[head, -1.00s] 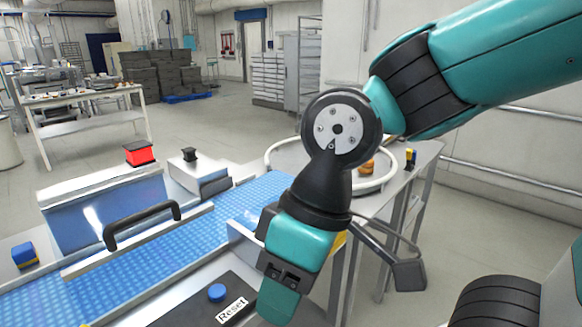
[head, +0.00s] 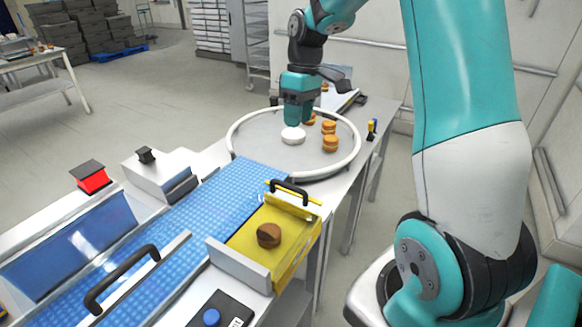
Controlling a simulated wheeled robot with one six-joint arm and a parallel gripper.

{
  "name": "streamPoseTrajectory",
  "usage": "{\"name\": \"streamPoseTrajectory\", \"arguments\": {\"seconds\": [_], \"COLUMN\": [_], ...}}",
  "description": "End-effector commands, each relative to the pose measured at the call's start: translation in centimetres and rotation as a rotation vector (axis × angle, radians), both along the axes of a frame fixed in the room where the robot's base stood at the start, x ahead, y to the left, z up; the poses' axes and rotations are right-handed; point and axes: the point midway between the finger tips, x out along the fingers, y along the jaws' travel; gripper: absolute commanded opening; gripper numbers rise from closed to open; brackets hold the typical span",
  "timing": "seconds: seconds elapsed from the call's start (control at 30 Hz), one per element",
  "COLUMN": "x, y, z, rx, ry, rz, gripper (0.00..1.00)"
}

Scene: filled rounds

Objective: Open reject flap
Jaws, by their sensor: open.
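A yellow flap with a black handle (head: 290,188) stands at the far edge of a yellow reject tray (head: 290,262), beside the end of the blue belt. I take this to be the reject flap; whether it is open or closed I cannot tell. A brown filled round (head: 269,235) lies in the tray. My gripper (head: 293,124) is open, pointing down over the round grey table, beyond the flap and apart from its handle. A white disc (head: 293,135) is right below the fingers; contact is unclear.
The rimmed round table (head: 243,137) holds several orange-brown rounds (head: 330,144). The blue belt (head: 150,262) runs to it, with a black-handled guard (head: 120,280) alongside. A blue button (head: 211,317) is at the front. A red-topped block (head: 92,178) is at left.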

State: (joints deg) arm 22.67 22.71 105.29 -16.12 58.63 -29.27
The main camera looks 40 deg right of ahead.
Motion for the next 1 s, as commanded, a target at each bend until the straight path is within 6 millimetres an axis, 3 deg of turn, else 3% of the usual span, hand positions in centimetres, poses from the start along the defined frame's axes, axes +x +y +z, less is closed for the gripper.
{"name": "streamPoseTrajectory", "arguments": {"seconds": [0.17, 0.7, 1.0], "x": [-0.1, -1.0, -1.1], "y": [0.2, 2.4, 2.9], "z": [-2.1, -13.6, -16.8], "rx": [0.002, 0.002, -0.001], "ry": [0.006, 0.007, 0.002], "rz": [-0.001, -0.001, -0.002], "gripper": [0.42, 0.42, 0.42]}}
